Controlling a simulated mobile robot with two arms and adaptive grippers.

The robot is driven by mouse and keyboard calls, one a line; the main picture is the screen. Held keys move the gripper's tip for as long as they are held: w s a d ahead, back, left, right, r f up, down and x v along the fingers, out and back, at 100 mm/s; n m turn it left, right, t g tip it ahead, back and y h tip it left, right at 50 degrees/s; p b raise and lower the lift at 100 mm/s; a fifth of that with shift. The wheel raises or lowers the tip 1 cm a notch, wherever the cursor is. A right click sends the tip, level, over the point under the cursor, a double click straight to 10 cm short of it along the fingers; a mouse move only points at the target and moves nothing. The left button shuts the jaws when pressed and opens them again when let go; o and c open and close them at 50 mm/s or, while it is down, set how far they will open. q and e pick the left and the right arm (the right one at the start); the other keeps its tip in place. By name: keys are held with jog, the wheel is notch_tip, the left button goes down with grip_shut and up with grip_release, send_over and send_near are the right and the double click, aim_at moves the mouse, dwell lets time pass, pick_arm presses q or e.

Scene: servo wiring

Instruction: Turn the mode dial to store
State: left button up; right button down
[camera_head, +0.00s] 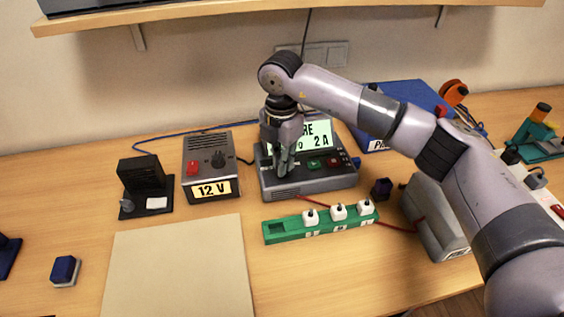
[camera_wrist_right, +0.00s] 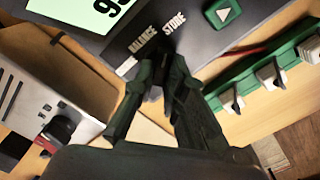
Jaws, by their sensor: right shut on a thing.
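The grey charger unit (camera_head: 310,184) stands at the middle of the table, its lit screen partly hidden behind my right gripper. My right gripper (camera_head: 281,170) points down at the left part of its front panel and is shut on the mode dial. In the right wrist view the fingers (camera_wrist_right: 160,85) close around the dark dial, which they mostly hide. The printed words BALANCE (camera_wrist_right: 142,39) and STORE (camera_wrist_right: 174,23) show beside it. The dial's pointer is hidden, so I cannot tell its setting. My left gripper is not in view.
A 12 V supply (camera_head: 208,172) stands to the left. A green strip with white plugs (camera_head: 290,229) lies in front. A beige mat (camera_head: 180,268) is clear.

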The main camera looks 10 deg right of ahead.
jog(key=shift+m, duration=0.5)
jog(key=c, duration=1.6)
grip_release()
notch_tip(320, 180, up, 12)
